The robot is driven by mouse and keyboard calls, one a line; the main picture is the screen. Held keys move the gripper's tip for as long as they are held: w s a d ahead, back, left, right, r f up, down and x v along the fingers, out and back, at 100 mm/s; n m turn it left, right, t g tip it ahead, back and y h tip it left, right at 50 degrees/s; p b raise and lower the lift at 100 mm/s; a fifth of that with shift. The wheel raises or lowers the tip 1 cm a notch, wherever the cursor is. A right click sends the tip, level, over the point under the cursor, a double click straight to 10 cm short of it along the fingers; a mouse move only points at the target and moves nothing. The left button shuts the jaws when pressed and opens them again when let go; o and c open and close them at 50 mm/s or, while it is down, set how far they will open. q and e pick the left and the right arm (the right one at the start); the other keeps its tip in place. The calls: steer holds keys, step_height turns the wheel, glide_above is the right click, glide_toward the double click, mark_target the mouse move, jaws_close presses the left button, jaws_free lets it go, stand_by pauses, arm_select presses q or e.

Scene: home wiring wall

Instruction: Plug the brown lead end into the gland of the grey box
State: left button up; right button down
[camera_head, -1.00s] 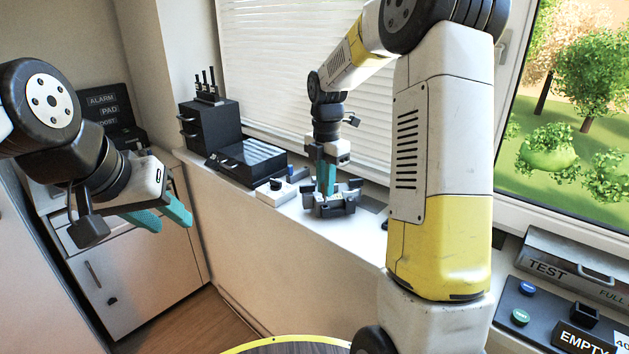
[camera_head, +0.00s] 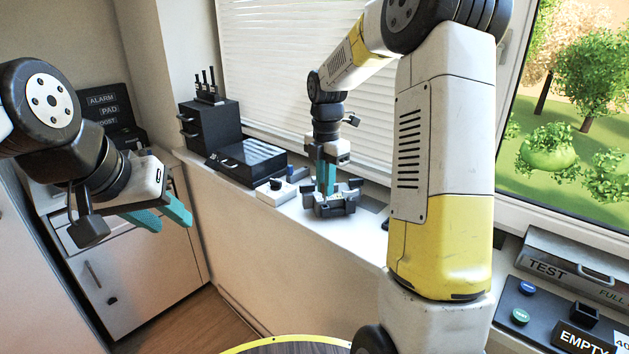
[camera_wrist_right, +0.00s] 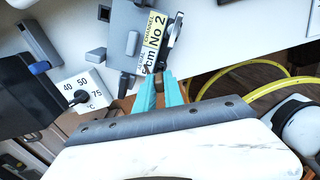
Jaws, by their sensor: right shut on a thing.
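The grey box (camera_head: 338,206) sits on the white sill, with short dark stubs on its sides. In the right wrist view the grey box (camera_wrist_right: 122,28) carries a yellow and white label reading "No 2". My right gripper (camera_head: 326,190) points down at the grey box, its teal fingers close together. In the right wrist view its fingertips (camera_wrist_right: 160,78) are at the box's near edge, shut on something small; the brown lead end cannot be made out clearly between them. The gland is not clearly visible. My left gripper (camera_head: 162,217) is open and empty, away at the left.
A white thermostat block with a dial (camera_wrist_right: 82,90) stands beside the grey box. A black tray (camera_head: 250,160) and a black drawer unit (camera_head: 210,128) are further left on the sill. A yellow hose (camera_wrist_right: 240,72) curves at the right of the wrist view. A test panel (camera_head: 545,310) is at lower right.

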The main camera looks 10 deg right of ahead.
steer(key=shift+f, duration=1.5)
steer(key=shift+r, duration=0.15)
steer(key=shift+r, duration=1.05)
steer(key=shift+f, duration=1.2)
stand_by(0.8)
steer(key=c, duration=1.4)
jaws_free()
steer(key=shift+o, duration=0.2)
steer(key=shift+r, duration=3.9)
steer(key=shift+r, duration=0.1)
